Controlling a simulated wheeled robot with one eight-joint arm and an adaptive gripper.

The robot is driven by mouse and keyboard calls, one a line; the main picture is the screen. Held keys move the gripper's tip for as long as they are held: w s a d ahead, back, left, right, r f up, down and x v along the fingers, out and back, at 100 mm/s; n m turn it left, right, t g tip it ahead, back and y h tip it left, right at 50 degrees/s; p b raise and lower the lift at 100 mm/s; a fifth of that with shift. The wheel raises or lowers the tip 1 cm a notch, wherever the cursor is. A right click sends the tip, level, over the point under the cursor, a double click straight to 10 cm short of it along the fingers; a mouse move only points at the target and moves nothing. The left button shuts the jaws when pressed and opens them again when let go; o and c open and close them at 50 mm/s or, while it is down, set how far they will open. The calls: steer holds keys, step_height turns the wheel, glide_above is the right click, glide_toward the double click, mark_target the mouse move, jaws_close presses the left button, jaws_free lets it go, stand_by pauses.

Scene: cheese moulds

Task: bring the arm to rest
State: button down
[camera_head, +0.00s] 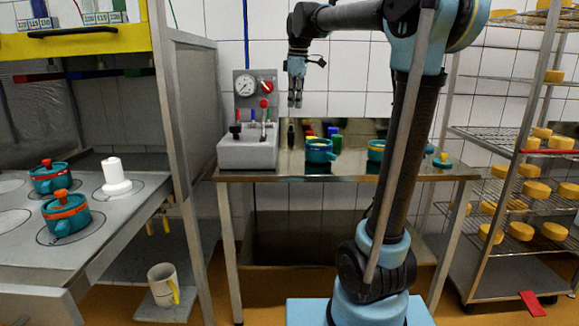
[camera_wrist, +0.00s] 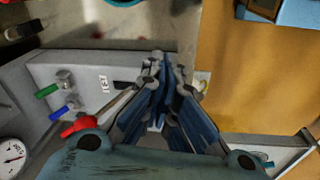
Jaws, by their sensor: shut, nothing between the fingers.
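My gripper (camera_head: 295,99) hangs pointing down above the left part of the steel table (camera_head: 375,172), in front of the white tiled wall. Its fingers are together and nothing is between them. It is apart from the table and everything on it. In the wrist view my gripper (camera_wrist: 164,62) shows its closed dark fingers over the table edge and the orange floor.
A grey control box (camera_head: 247,152) with levers and a gauge (camera_head: 246,84) stands left of my gripper. Teal moulds (camera_head: 320,151) stand on the table.

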steer(key=s+d+f+m, duration=0.7)
steer(key=s+d+f, duration=0.4)
steer(key=s+f, duration=0.4)
steer(key=s+d+f+m, duration=0.3)
steer(key=s+f+m, duration=0.1)
steer(key=s+f, duration=0.4)
steer(key=s+d+f+m, duration=0.3)
steer(key=s+f, duration=0.6)
steer(key=f, duration=0.3)
steer(key=shift+m+t+h, duration=0.4)
steer(key=shift+m, duration=0.2)
steer(key=shift+w+f, duration=0.15)
steer(key=shift+w, duration=0.25)
